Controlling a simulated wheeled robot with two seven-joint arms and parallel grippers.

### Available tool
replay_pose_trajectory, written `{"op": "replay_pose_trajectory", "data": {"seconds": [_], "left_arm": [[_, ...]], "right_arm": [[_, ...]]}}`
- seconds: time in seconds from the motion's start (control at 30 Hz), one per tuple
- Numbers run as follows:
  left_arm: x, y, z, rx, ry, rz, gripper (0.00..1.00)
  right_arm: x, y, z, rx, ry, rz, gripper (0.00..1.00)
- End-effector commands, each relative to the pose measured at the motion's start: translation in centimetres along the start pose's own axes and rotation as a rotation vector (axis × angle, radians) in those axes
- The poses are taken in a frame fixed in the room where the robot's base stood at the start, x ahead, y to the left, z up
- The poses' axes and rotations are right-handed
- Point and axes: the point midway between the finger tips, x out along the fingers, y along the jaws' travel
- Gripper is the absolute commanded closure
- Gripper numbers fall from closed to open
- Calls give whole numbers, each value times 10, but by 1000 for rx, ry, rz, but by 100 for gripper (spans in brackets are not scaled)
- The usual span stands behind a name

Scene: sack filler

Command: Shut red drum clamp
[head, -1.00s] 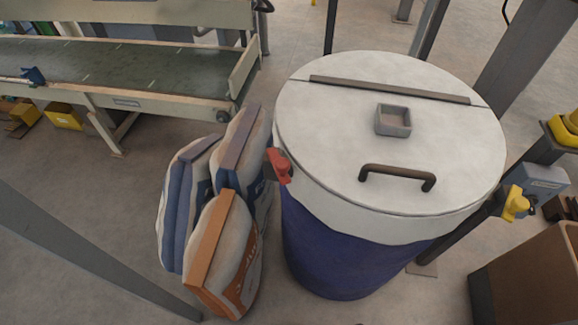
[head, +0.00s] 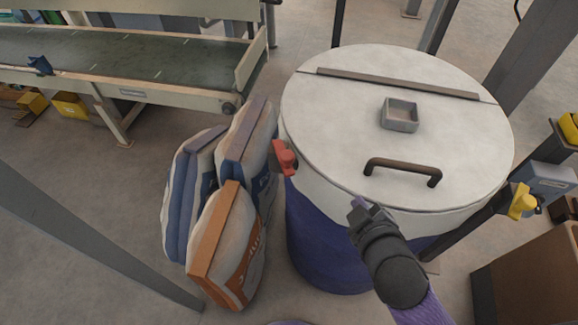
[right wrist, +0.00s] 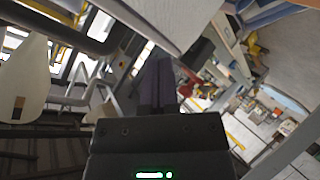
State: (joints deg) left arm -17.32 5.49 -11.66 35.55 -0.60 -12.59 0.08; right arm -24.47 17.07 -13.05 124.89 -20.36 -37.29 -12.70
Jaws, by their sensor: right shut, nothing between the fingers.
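The red drum clamp (head: 285,158) sits on the left side of the drum's rim and sticks outward; its exact latch position is too small to tell. The drum (head: 322,240) is blue below with a white upper band, and its white lid (head: 330,120) lies on top. My right gripper (head: 358,208) is in front of the drum's near side, below the lid handle and to the right of the red clamp, apart from it. Its fingers (right wrist: 158,85) are together and empty in the right wrist view. My left gripper is not in view.
A dark handle (head: 403,170) and a small grey box (head: 400,114) are on the lid. A yellow clamp (head: 522,202) is at the drum's right. Several sacks (head: 228,245) lean together left of the drum. A conveyor (head: 150,65) stands behind left. A post crosses the lower left.

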Motion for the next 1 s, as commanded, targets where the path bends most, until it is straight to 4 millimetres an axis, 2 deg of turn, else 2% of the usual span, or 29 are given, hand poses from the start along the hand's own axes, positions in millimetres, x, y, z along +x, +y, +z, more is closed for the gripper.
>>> {"op": "replay_pose_trajectory", "data": {"seconds": [0.1, 0.2, 0.3, 0.4, 0.57, 1.0], "left_arm": [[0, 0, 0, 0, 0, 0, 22], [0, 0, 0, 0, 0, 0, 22], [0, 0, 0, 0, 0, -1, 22], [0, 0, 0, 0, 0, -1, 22], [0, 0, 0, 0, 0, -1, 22], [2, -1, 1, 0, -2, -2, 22]], "right_arm": [[10, 4, -29, -252, 244, 77, 100], [9, -6, -56, -515, 506, 124, 100], [-1, -26, -70, -737, 745, 134, 100], [-11, -43, -73, -868, 900, 124, 100], [-12, -52, -79, -920, 973, 119, 100], [42, -78, -148, -912, 970, 121, 100]]}}
